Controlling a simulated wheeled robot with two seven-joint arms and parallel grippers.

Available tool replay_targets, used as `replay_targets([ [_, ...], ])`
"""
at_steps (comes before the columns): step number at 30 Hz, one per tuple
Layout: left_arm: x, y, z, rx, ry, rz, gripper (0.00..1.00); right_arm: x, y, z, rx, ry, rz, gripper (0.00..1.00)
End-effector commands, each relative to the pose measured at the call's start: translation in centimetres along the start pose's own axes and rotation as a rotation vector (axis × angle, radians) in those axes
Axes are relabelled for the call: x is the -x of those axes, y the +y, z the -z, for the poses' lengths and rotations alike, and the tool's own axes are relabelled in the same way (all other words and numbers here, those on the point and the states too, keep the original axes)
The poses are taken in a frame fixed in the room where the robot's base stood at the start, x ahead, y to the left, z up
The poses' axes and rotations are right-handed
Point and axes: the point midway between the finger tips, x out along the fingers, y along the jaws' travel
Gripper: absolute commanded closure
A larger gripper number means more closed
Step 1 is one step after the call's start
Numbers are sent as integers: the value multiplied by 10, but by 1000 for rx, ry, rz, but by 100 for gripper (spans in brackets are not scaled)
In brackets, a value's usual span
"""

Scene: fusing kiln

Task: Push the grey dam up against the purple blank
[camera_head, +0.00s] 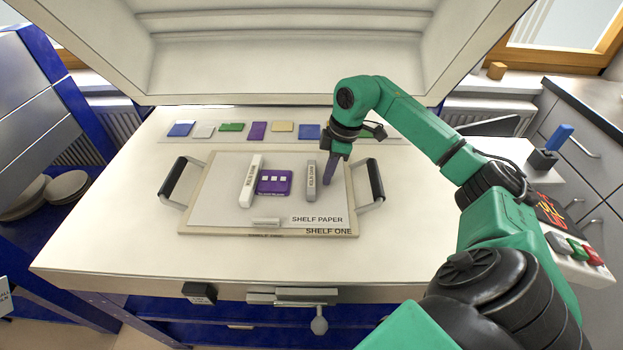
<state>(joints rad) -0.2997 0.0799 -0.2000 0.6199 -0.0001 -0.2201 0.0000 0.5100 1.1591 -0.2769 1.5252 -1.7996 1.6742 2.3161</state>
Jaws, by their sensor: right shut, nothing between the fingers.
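The purple blank (274,188) lies on the shelf paper (300,207) with small white squares on it. A white dam (249,183) stands along its left side. The grey dam (310,182) stands to the right of the blank, with a strip of paper showing between them. My right gripper (328,181) is shut and empty, pointing down just to the right of the grey dam. I cannot tell whether it touches the dam. My left gripper is not in view.
The shelf board (220,233) has a black handle (375,180) on the right and another (172,178) on the left. A small pale bar (266,223) lies in front of the blank. Several coloured glass pieces (258,131) lie behind the board, under the raised kiln lid (290,50).

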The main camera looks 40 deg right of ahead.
Motion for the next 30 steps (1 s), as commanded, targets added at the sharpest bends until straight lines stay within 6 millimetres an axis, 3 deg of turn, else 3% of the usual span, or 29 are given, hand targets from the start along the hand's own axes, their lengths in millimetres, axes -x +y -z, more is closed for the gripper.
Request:
replay_targets([
  [30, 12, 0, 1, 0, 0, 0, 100, -2, 0, 12, -2, 2, 0, 100],
])
